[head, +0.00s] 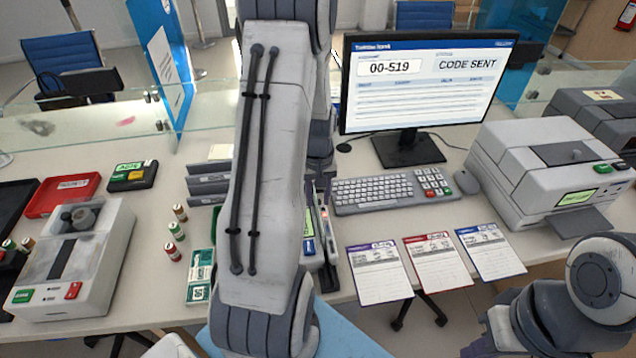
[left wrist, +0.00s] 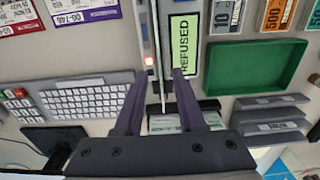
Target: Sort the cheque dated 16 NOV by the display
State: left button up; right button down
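The monitor (head: 425,85) shows "00-519" and "CODE SENT". A narrow reader (head: 327,240) is mostly behind my left arm. In the left wrist view its display (left wrist: 184,45) reads "REFUSED", beside a lit red lamp. My left gripper (left wrist: 160,73) is over this reader, fingers apart. A thin sheet-like edge (left wrist: 160,60) runs between them, apparently untouched. My right gripper is out of view.
The keyboard (head: 385,192) lies right of the reader. A green tray (left wrist: 258,93) and grey slotted racks (left wrist: 268,128) are beside it. A large machine (head: 510,165) stands at right, another (head: 105,255) at left.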

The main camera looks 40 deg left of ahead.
pick_arm(q)
jog(key=shift+f, duration=1.9)
grip_shut()
jog(key=shift+r, duration=0.15)
notch_tip(320, 180, up, 11)
jog(key=p, duration=1)
jog(key=shift+r, duration=0.15)
